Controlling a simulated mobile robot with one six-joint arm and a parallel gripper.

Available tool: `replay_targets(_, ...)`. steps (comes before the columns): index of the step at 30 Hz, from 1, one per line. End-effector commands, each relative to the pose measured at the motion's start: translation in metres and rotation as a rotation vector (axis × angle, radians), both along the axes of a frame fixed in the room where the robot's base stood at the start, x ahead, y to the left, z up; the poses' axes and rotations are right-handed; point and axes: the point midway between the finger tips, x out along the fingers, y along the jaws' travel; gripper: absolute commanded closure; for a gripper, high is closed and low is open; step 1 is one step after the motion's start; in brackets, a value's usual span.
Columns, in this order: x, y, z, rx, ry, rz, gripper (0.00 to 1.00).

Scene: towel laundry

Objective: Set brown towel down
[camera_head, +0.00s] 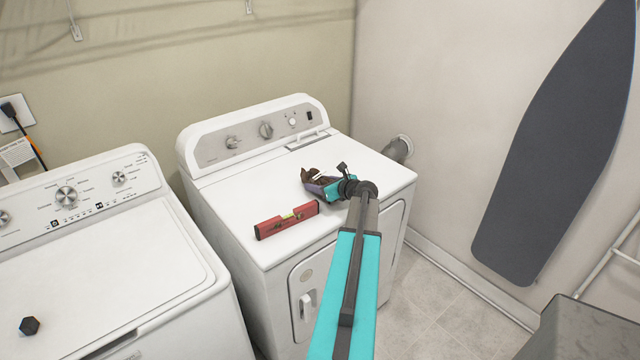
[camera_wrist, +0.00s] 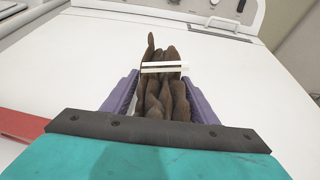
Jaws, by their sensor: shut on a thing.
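The brown towel (camera_head: 311,176) is a small crumpled bundle above the top of the right-hand white machine (camera_head: 340,157). My gripper (camera_head: 322,186) is shut on it, with the arm reaching in from the front. In the wrist view the towel (camera_wrist: 165,92) stands bunched between the two purple fingers of my gripper (camera_wrist: 160,98). A white strip (camera_wrist: 165,67) crosses the towel. The towel is very close to the white surface; I cannot tell whether it touches. The towel's lower part is hidden by the gripper body.
A red spirit level (camera_head: 287,220) lies on the same machine top, left of my gripper. The washer (camera_head: 110,270) stands to the left with a small black object (camera_head: 29,326) on it. A dark ironing board (camera_head: 555,150) hangs on the right wall.

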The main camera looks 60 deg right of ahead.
Motion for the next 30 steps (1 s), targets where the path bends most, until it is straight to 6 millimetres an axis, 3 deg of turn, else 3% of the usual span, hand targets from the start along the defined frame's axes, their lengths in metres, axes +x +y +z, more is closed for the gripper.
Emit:
replay_targets(3,0.000,0.000,-0.001,0.000,-0.001,0.000,0.78)
replay_targets(4,0.000,0.000,-0.002,0.000,0.000,0.000,0.44)
replay_targets(7,0.000,0.000,-0.001,0.000,0.000,0.000,0.28)
replay_targets(20,-0.002,0.001,0.001,0.000,0.000,0.000,0.28)
replay_targets(30,-0.028,0.010,0.011,-0.002,0.001,-0.001,0.28)
